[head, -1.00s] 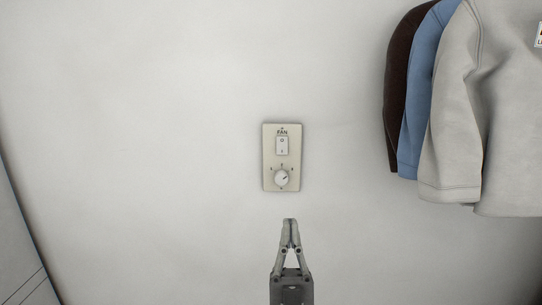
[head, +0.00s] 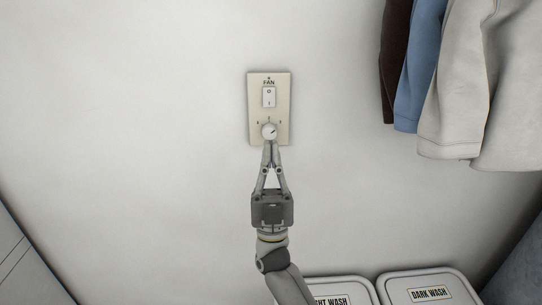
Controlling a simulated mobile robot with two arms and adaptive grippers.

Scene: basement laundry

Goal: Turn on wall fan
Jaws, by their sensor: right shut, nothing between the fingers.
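A cream wall plate (head: 284,108) marked FAN is fixed to the white wall near the middle of the head view. It carries a white rocker switch (head: 269,97) marked O above and I below. Under the switch is a round white knob (head: 269,131) with marks around it. My right gripper (head: 269,145) is shut and empty, pointing up. Its fingertips are just below the knob and overlap the plate's lower part; I cannot tell whether they touch. My left gripper is not in view. No fan is in view.
Dark, blue and light grey garments (head: 510,90) hang at the upper right. Two lidded bins stand at the bottom, one labelled DARK WASH (head: 430,293), the other with a partly hidden label (head: 340,298). The wall left of the plate is clear.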

